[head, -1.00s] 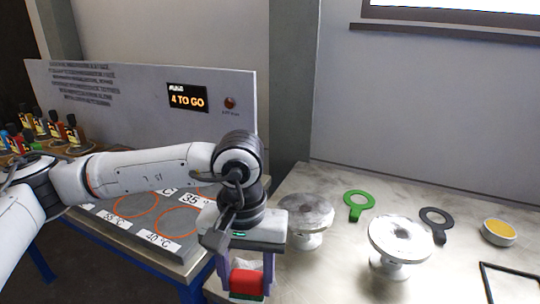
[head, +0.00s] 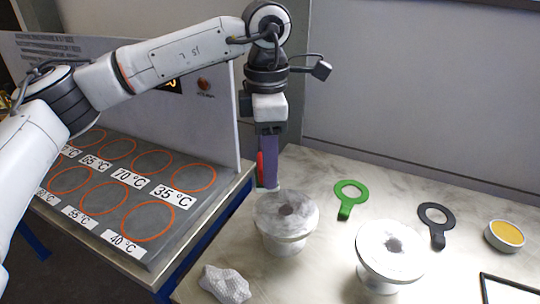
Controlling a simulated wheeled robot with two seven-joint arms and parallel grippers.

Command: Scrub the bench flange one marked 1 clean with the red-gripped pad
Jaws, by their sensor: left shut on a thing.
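Two pale metal flanged vessels stand on the bench: a left flange (head: 300,208) and a right flange (head: 375,244), each with a dark centre. The left flange face looks greyish and mottled; the right one is lighter with a dark smudge around its centre. I cannot read a number 1 on either. My left gripper (head: 268,180) points down at the far left edge of the left flange, shut on the red-gripped pad (head: 260,170). Only a red sliver of the pad shows beside the finger; its scrubbing face is hidden, and I cannot tell whether it touches the flange. My right gripper is out of view.
A crumpled white cloth (head: 225,285) lies at the bench's front left. A green ring (head: 343,207), a dark ring (head: 437,232) and a yellow-filled dish (head: 506,237) lie to the right. A plate with orange circles (head: 105,205) stands left of the bench.

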